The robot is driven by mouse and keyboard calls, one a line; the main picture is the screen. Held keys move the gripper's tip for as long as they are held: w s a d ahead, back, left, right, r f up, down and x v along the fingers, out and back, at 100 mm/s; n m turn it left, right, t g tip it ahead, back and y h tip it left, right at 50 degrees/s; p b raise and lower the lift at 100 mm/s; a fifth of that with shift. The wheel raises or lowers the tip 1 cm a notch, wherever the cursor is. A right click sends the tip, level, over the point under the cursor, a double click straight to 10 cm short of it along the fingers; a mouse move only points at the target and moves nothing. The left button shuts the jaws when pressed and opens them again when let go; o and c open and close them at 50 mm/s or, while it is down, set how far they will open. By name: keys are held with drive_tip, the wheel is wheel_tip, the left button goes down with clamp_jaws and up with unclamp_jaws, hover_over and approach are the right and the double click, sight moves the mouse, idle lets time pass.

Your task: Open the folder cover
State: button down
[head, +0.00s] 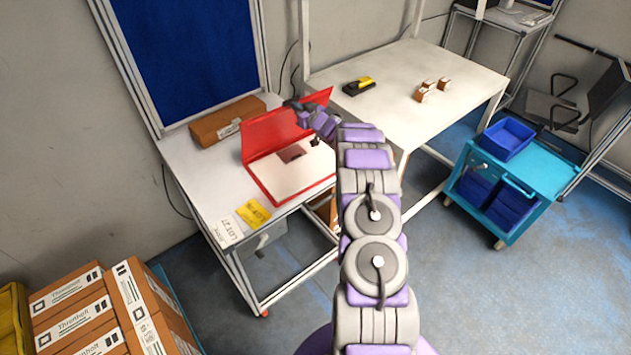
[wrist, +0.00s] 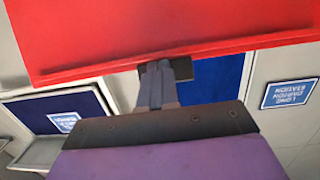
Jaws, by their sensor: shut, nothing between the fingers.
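The red folder (head: 258,185) lies on the white table at the left in the head view, with pale paper (head: 296,172) and a dark patch inside. Its red cover (head: 272,131) stands raised at the back, tilted up from the base. In the wrist view the cover (wrist: 160,35) fills the top of the picture as a red panel. My gripper (head: 297,104) is at the cover's upper right part. It also shows in the wrist view (wrist: 158,72), shut, with its tip at the cover's lower edge in that picture. I cannot tell whether it touches the cover.
A brown box (head: 228,121) stands behind the folder on the white table (head: 190,165). Yellow and white cards (head: 253,212) lie at its front. A second table (head: 400,75) holds a yellow-black tool (head: 359,86) and small boxes. A teal cart (head: 510,190) stands at right.

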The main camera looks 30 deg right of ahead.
sight(291, 99)
drive_tip(key=w+p, duration=0.2)
drive_tip(key=w+r+p, duration=0.1)
drive_tip(key=w+p, duration=0.1)
drive_tip(key=shift+w+r, duration=0.1)
drive_tip(key=shift+r, duration=0.05)
drive_tip(key=shift+w+a+b, duration=0.15)
drive_tip(key=shift+w+b, duration=0.3)
drive_tip(key=shift+w, duration=0.25)
drive_tip(key=shift+w+r, duration=0.25)
drive_tip(key=shift+w, duration=0.25)
